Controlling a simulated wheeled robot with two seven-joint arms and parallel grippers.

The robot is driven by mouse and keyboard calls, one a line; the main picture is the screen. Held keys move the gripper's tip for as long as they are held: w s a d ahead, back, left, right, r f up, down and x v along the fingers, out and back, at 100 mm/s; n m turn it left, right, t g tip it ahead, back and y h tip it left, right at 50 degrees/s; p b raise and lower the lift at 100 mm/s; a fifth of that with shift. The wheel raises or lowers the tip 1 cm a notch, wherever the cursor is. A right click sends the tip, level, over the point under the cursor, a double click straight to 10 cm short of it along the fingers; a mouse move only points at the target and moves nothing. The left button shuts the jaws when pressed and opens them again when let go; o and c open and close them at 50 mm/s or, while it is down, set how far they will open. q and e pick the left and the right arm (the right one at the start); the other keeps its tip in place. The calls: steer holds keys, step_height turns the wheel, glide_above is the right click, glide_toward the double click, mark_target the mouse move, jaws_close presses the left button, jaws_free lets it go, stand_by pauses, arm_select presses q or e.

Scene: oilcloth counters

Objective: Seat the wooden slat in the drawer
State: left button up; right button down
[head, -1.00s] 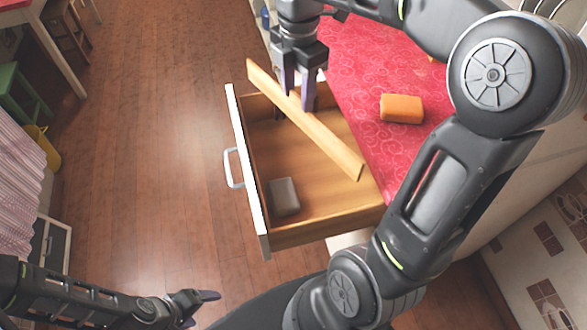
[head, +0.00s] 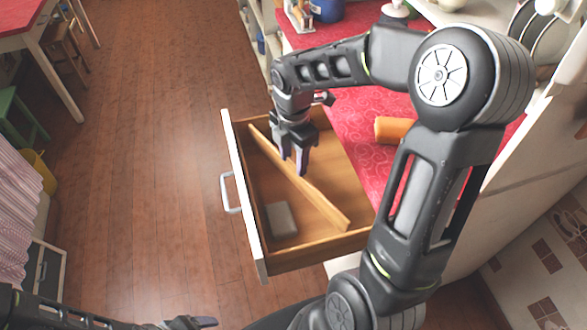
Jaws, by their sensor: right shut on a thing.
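The wooden slat (head: 320,204) is a long, pale, narrow board. It lies diagonally across the inside of the open drawer, from the far left corner area toward the near right. My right gripper (head: 293,165) reaches down into the drawer and is shut on the slat near its middle; the fingers hide part of it. The slat looks low between the drawer walls, but I cannot tell whether it touches the floor. The drawer (head: 244,200) has a white front with a handle on the left. My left gripper (head: 195,322) is at the bottom edge, partly cut off.
A grey block (head: 281,219) lies in the near left part of the drawer. An orange block (head: 392,130) sits on the red patterned counter (head: 360,112), partly behind my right arm. The wooden floor (head: 150,150) left of the drawer is clear.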

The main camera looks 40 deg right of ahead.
mark_target(293, 168)
steer(key=shift+f, duration=2.2)
steer(key=shift+f, duration=0.2)
steer(key=c, duration=0.7)
jaws_free()
steer(key=shift+r, duration=0.1)
step_height(293, 168, up, 12)
steer(key=shift+r, duration=0.15)
